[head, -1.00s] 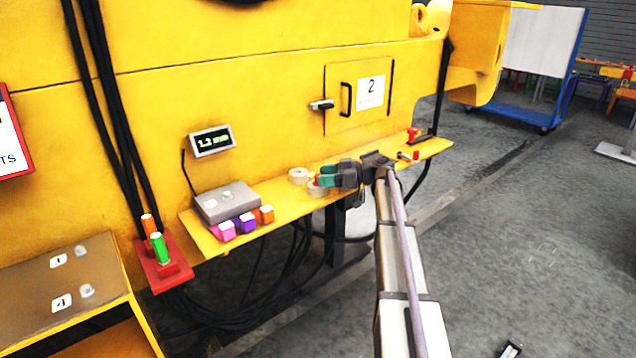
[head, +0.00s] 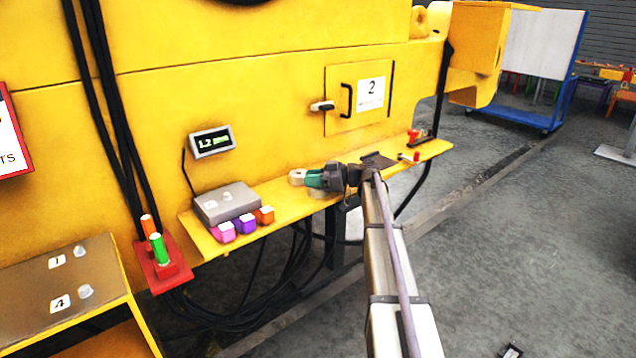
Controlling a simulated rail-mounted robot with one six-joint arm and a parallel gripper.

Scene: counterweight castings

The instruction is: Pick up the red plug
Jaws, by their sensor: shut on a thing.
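My gripper (head: 311,180), with teal fingers, is at the narrow yellow shelf (head: 352,189), seen from behind and to the side. Its fingers are closed together, shut on the red plug. The plug itself is hidden by the fingers now; a bit of red showed between them a second ago. A pale round roll (head: 296,176) sits right by the fingertips. I cannot tell how far the fingers are above the shelf.
A grey box (head: 227,201) and pink (head: 222,232), purple (head: 246,224) and orange (head: 265,215) blocks stand left on the shelf. A red-handled item (head: 413,135) and a small red-ended piece (head: 415,156) lie right. The yellow machine wall (head: 270,100) rises behind.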

